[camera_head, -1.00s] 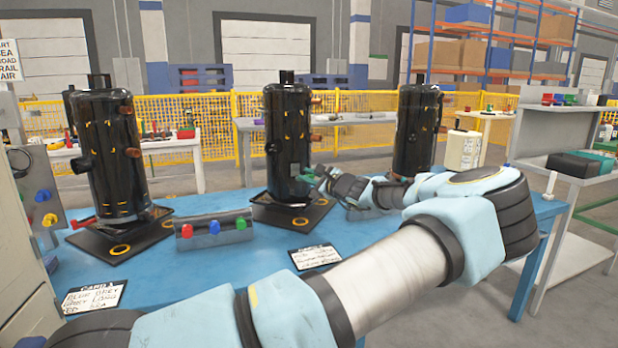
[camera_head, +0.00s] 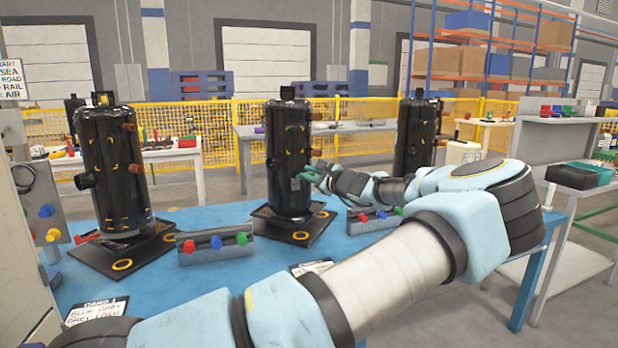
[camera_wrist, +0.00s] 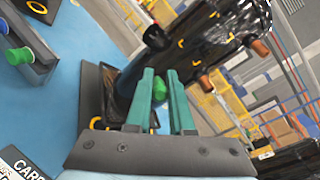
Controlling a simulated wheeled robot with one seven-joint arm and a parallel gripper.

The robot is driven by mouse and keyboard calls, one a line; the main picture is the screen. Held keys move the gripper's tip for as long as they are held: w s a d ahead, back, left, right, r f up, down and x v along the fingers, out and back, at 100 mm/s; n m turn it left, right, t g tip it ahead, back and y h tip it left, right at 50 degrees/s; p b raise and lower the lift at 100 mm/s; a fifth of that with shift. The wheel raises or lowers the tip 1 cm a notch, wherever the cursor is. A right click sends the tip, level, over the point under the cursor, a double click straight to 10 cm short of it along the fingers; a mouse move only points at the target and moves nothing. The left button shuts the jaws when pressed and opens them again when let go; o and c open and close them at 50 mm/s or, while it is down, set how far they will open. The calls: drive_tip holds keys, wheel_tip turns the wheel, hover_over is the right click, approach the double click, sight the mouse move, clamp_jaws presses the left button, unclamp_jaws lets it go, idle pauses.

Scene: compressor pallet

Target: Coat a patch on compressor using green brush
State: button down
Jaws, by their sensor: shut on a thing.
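Three black cylindrical compressors stand upright on dark square bases along the blue table (camera_head: 165,295). The middle compressor (camera_head: 287,150) is nearest my gripper (camera_head: 312,173), which is at its right side, about mid-height. In the wrist view my gripper (camera_wrist: 160,98) has teal fingers closed around a green thing (camera_wrist: 159,89), which looks like the green brush. The compressor (camera_wrist: 190,50) lies just beyond the fingertips. I cannot tell whether the brush touches its surface, and the bristles are hidden. A grey patch on the compressor shows close to the fingertips.
The left compressor (camera_head: 113,165) and right compressor (camera_head: 413,140) flank the middle one. A grey holder (camera_head: 213,257) with red, blue and green knobs stands in front, and another (camera_head: 362,226) is partly behind my arm. A white card (camera_head: 95,310) lies at the front left.

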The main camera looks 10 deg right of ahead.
drive_tip(key=shift+r, duration=0.4)
wheel_tip(320, 180, down, 7)
drive_tip(key=b, duration=0.4)
drive_tip(key=shift+r+b, duration=0.15)
drive_tip(key=shift+b, duration=0.2)
drive_tip(key=shift+s+d, duration=0.2)
drive_tip(key=shift+s, duration=1.3)
drive_tip(key=shift+s+d, duration=0.15)
drive_tip(key=shift+s, duration=1.3)
drive_tip(key=v, duration=0.1)
drive_tip(key=p+v, duration=0.1)
drive_tip(key=v, duration=0.1)
drive_tip(key=shift+s+a, duration=0.1)
drive_tip(key=shift+a, duration=0.25)
drive_tip(key=shift+s, duration=0.1)
